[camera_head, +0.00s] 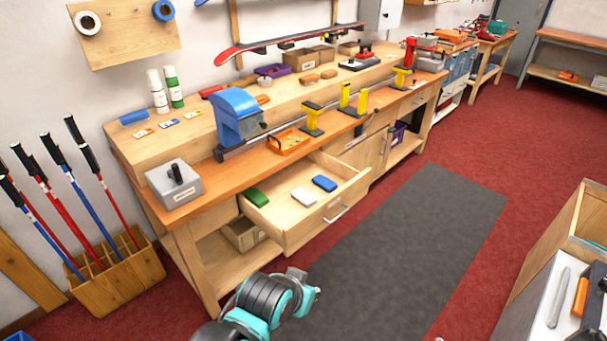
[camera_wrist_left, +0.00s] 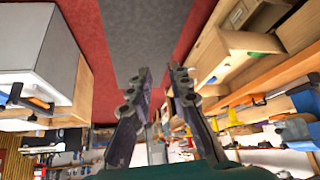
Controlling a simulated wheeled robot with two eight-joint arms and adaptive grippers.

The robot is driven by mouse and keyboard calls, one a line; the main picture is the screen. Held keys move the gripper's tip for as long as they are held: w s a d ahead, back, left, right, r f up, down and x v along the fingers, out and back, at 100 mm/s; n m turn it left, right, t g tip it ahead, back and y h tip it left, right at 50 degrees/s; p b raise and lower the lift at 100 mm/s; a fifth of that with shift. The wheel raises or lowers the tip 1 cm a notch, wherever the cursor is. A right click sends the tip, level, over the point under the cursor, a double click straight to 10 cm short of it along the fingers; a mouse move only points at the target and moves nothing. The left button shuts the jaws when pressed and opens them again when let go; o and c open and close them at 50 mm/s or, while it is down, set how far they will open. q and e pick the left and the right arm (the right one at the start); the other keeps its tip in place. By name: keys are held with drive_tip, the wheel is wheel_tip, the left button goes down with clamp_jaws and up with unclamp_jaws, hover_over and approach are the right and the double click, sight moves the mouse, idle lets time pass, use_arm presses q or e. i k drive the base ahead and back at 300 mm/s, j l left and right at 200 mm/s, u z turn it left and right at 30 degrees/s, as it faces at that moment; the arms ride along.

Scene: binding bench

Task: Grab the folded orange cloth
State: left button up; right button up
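I cannot clearly make out a folded orange cloth in either view. In the head view the open drawer (camera_head: 285,234) holds a green folded item (camera_head: 257,197), a white one (camera_head: 304,197) and a blue one (camera_head: 324,183), lying apart. An orange tray-like object (camera_head: 287,141) sits on the bench above the drawer. In the left wrist view my left gripper (camera_wrist_left: 161,75) has its two fingers apart with nothing between them, over the floor. Part of my arm shows at the bottom of the head view. My right gripper is in neither view.
The workbench (camera_head: 238,167) carries a blue machine (camera_head: 238,115), yellow-topped supports and a grey box (camera_head: 173,184). Ski poles stand in a wooden rack (camera_head: 117,275) at left. A grey mat (camera_head: 410,240) lies clear on the red floor. A cart with tools (camera_head: 545,305) stands at lower right.

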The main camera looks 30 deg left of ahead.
sight(261, 99)
drive_tip(key=i+j, duration=0.8)
drive_tip(key=i+j+z, duration=0.15)
drive_tip(key=i+j, duration=0.6)
drive_tip(key=j, duration=0.15)
